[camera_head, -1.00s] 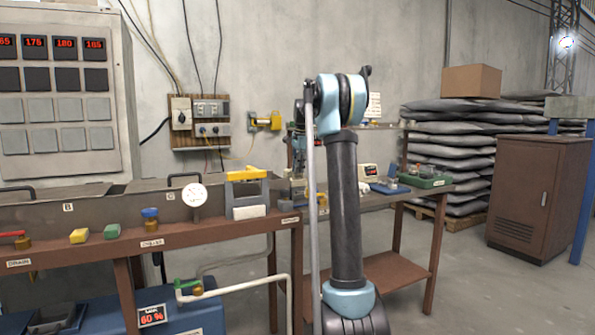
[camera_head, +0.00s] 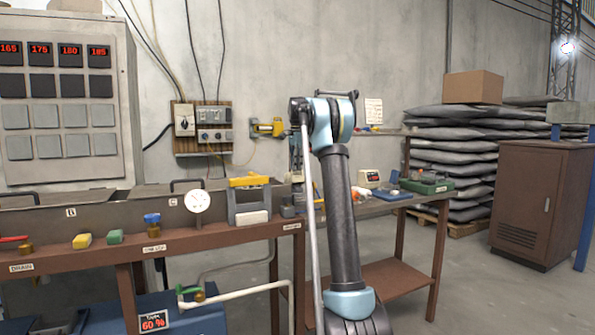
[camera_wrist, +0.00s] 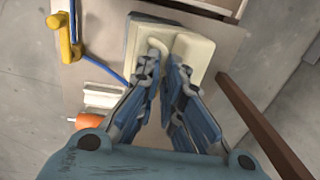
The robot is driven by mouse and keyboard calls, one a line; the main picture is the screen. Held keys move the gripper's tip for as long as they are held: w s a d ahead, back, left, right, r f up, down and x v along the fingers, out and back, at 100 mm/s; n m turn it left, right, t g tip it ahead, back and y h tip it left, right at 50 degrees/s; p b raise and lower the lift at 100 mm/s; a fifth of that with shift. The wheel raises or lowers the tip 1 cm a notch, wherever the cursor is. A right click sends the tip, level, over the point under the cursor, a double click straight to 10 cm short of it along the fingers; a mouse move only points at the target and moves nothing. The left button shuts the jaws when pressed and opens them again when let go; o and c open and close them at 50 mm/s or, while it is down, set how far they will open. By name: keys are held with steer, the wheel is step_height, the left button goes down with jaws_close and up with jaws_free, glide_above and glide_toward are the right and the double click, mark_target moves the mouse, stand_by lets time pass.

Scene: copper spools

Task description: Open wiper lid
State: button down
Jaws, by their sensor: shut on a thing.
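A pale cream lid (camera_wrist: 188,52) on a grey box fills the upper middle of the wrist view; it looks like the wiper lid. A curved cream handle (camera_wrist: 157,46) stands on it. My gripper (camera_wrist: 164,68) is over the box, its blue-grey fingers close together at the handle and shut on it. The fingers hide part of the handle and the near edge of the lid. The lid looks down on its box, but I cannot tell whether it is slightly raised. In the head view my arm hides the fingertips and the lid.
In the wrist view, a yellow lever (camera_wrist: 64,36) with a blue rod (camera_wrist: 105,69) and an orange knob (camera_wrist: 89,121) lie left of the box. The head view shows a yellow-topped frame (camera_head: 248,182) and a gauge (camera_head: 197,201).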

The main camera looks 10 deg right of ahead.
steer(key=shift+w+a, duration=0.25)
steer(key=shift+w, duration=0.4)
steer(key=c, duration=1.7)
jaws_free()
steer(key=shift+w+a+f, duration=0.1)
steer(key=shift+a, duration=0.05)
steer(key=shift+w+f, duration=0.35)
steer(key=shift+s+r, duration=0.1)
steer(key=shift+r, duration=0.05)
steer(key=shift+s+r, duration=0.2)
steer(key=r, duration=1.1)
steer(key=shift+s+d+r, duration=0.25)
steer(key=shift+r, duration=0.1)
